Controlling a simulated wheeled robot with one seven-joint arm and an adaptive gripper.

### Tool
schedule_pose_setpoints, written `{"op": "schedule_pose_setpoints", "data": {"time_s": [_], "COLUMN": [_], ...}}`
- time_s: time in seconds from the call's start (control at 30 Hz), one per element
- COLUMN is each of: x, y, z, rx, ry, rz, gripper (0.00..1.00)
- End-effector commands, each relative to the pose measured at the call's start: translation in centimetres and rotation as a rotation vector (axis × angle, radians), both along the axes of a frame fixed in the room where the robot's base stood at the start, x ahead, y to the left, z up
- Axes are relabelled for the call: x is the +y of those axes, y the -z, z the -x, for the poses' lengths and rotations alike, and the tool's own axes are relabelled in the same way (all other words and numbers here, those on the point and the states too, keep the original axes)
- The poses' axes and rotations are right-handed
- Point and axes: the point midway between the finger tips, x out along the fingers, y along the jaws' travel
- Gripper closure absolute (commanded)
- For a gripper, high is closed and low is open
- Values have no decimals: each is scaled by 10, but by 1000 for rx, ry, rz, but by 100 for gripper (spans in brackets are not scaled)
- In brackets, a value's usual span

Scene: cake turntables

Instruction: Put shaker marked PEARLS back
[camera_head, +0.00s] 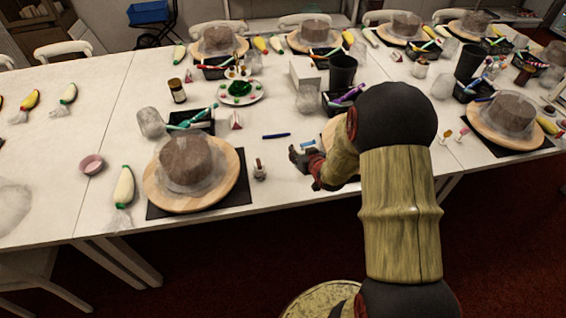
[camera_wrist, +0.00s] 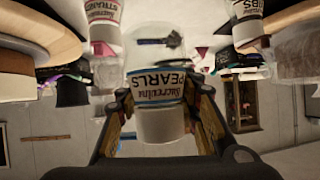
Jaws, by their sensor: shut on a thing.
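The shaker marked PEARLS (camera_wrist: 158,88) is between the two fingers of my gripper (camera_wrist: 164,104) in the wrist view. It is a pale, clear-walled shaker with a white label and a blue band, and its lettering reads plainly. My gripper is shut on it. In the head view my gripper (camera_head: 301,158) is low over the table's front part, right of the nearest left cake; the held shaker cannot be made out surely there. A shaker with a label ending in STRANDS (camera_wrist: 103,14) and another with a label ending in BS (camera_wrist: 247,20) show at the wrist view's upper edge.
A cake on a wooden turntable (camera_head: 225,190) stands left of my gripper, with a small shaker (camera_head: 259,171) beside it. The table (camera_head: 105,130) has bare room at left.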

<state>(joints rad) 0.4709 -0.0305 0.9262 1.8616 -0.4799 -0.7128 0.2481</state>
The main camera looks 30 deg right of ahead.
Motion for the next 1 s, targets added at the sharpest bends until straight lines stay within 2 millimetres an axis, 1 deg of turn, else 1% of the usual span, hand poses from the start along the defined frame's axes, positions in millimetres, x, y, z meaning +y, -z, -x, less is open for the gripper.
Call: {"op": "schedule_pose_setpoints", "data": {"time_s": [0.03,0.1,0.23,0.33,0.4,0.57,0.67,0.8,0.87,1.0], "x": [4,7,10,13,13,14,16,16,15,15], "y": [8,15,41,53,57,63,71,94,100,100], "z": [-13,-28,-45,-56,-62,-67,-73,-74,-74,-74], "rx": [-1,-1,2,1,-1,-1,-1,0,-1,-3], "ry": [-5,-5,-2,-2,-1,0,-1,-1,0,0], "rz": [1,1,-1,0,1,0,1,0,0,1], "gripper": [100,100,100,100,100,100,100,100,100,100]}}
